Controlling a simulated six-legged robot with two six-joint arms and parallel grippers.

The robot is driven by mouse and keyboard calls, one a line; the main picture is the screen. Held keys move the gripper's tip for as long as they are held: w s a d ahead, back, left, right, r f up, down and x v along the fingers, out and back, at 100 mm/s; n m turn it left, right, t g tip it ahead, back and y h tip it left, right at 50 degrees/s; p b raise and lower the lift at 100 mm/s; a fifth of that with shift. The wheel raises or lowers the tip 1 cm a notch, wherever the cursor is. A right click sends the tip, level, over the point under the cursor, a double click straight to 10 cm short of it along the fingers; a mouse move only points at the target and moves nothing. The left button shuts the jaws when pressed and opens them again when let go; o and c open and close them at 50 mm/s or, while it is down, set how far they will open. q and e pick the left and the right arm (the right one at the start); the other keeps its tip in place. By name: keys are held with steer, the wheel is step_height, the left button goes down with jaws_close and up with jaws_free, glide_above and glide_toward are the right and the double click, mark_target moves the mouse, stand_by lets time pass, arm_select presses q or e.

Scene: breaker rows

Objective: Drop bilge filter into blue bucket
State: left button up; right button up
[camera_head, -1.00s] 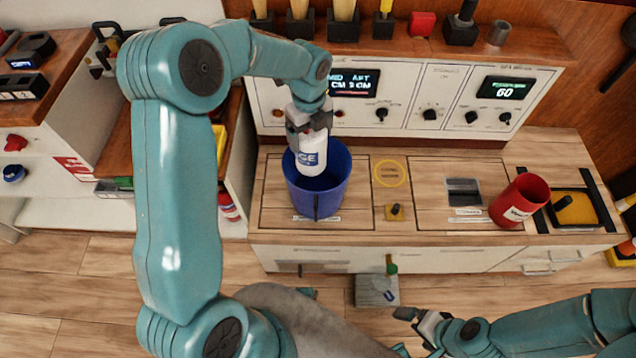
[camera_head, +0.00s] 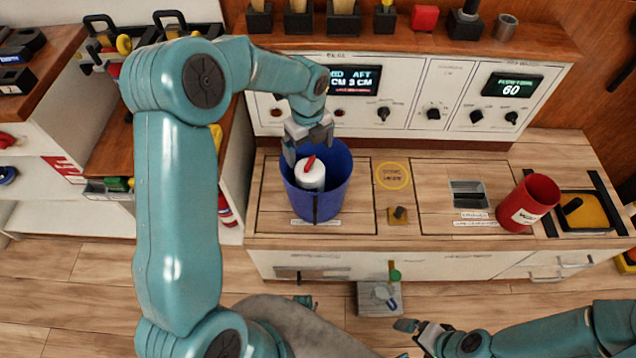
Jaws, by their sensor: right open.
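The bilge filter (camera_head: 311,175), a white cylinder with a red piece on top, stands inside the blue bucket (camera_head: 327,203), a little tilted; its lower part is hidden by the bucket wall. The bucket stands upright on the left part of the wooden counter. My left gripper (camera_head: 307,143) is over the bucket's back rim, just above the filter. Its fingers are spread, and the filter sits below them, apart from them. My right gripper (camera_head: 416,330) is open and empty in front of the counter, low in the picture.
A yellow ring mark (camera_head: 393,176) and a small knob (camera_head: 399,214) lie right of the blue bucket. A control panel (camera_head: 405,95) stands behind.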

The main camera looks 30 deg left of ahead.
arm_select(q)
steer(key=shift+r, duration=0.1)
step_height(320, 180, up, 16)
steer(key=p, duration=0.3)
stand_by(0.6)
